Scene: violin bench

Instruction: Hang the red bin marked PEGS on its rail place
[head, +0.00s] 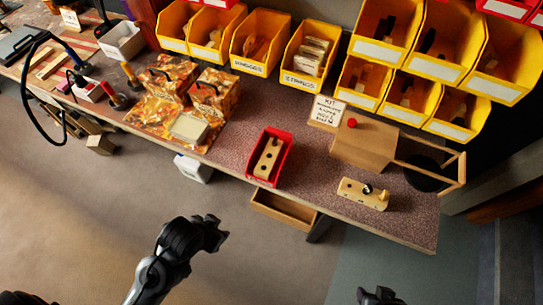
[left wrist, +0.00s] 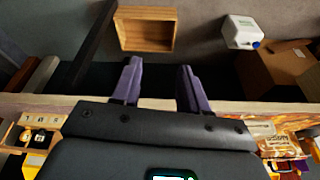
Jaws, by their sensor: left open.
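The red bin (head: 283,166) stands on the bench near its front edge, with a pale block with dark holes inside. I cannot read a label on it. Yellow bins hang in rows along the back, among them one labelled STRINGS (head: 300,84); the rail behind them is mostly hidden. My left gripper (head: 217,232) is in front of the bench, lower left of the red bin and apart from it. In the left wrist view its two fingers (left wrist: 158,88) are apart with nothing between them. My right gripper (head: 380,296) just shows at the bottom edge, its fingers unclear.
A wooden box (head: 363,147) with a red knob, a sign card (head: 327,111) and a pale block (head: 363,194) lie right of the bin. Patterned boxes (head: 214,93) stand left. An open wooden drawer (head: 283,210) is below the bench front edge.

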